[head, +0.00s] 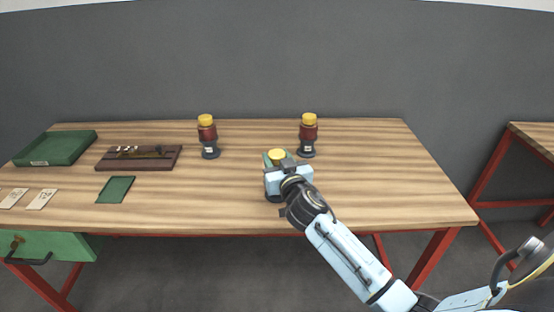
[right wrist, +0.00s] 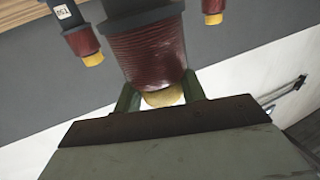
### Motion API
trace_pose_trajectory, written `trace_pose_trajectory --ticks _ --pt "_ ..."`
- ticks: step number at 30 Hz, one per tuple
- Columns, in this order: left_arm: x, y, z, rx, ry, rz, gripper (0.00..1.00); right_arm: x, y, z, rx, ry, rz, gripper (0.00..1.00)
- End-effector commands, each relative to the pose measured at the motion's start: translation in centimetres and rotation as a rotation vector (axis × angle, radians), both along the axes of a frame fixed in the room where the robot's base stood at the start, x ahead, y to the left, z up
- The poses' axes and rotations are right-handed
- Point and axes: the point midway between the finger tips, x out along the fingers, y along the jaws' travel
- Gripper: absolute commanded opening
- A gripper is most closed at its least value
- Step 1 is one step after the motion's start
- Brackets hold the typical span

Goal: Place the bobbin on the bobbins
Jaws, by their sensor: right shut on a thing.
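My right gripper (head: 278,161) is shut on a bobbin near the front middle of the table. In the right wrist view, the held bobbin (right wrist: 148,48) has dark red windings and stands between the green fingers (right wrist: 160,95). Two similar bobbins stand upright farther back: a left bobbin (head: 207,135) and a right bobbin (head: 308,134), each with a yellow top and dark base. I cannot tell whether the held bobbin touches the table. My left gripper is not in view.
On the left of the wooden table (head: 365,160) are a green tray (head: 58,148), a brown tool holder (head: 138,160), a green mat (head: 116,189) and two pale cards (head: 41,199). The table's right side is clear. A grey wall stands behind.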

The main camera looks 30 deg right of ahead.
Motion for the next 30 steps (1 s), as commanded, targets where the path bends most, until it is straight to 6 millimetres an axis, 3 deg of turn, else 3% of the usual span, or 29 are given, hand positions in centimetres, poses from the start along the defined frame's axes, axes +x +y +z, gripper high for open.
trace_pose_trajectory --ticks 3,4,9,20,30 --pt "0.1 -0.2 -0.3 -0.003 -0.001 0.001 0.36 0.0 0.0 -0.1 0.0 -0.005 0.001 0.0" --pt "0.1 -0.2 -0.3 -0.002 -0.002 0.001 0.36 0.0 0.0 -0.3 0.001 0.0 0.0 0.41" --pt "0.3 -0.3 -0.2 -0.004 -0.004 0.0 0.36 0.0 0.0 -0.2 0.0 0.0 0.0 0.62" --pt "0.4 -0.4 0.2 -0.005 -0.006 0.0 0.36 0.0 0.0 0.2 -0.001 0.0 0.0 0.62" --pt "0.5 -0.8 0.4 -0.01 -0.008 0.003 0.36 -5.9 1.4 0.0 0.003 0.002 0.0 0.62"
